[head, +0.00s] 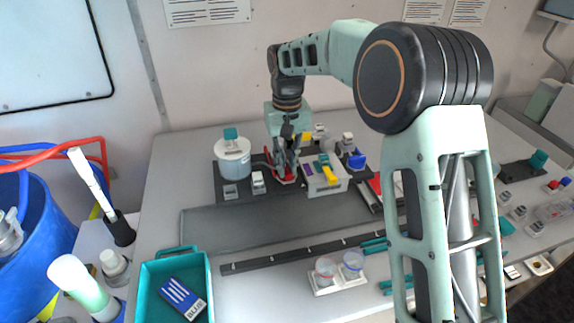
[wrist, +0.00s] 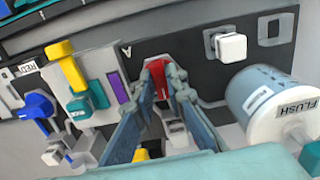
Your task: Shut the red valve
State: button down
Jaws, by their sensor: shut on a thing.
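The red valve (wrist: 160,82) shows in the wrist view between the tips of my gripper (wrist: 162,74), which is shut on its handle. In the head view my gripper (head: 285,158) reaches down at the dark panel, with red parts (head: 287,180) showing at its fingertips. My fingers and arm hide part of the valve, so its exact handle angle is hard to tell.
The white FLUSH tank (wrist: 285,108) stands close to my gripper, left of it in the head view (head: 233,165). A yellow handle (wrist: 66,66), teal handle (wrist: 90,104) and blue valve (wrist: 38,106) are on its other side. A teal tray (head: 148,285) is at front left.

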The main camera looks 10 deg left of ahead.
aim_at(287, 170)
jog(key=c, duration=1.9)
grip_release()
jog(key=shift+c, duration=0.2)
notch_tip(287, 170, up, 12)
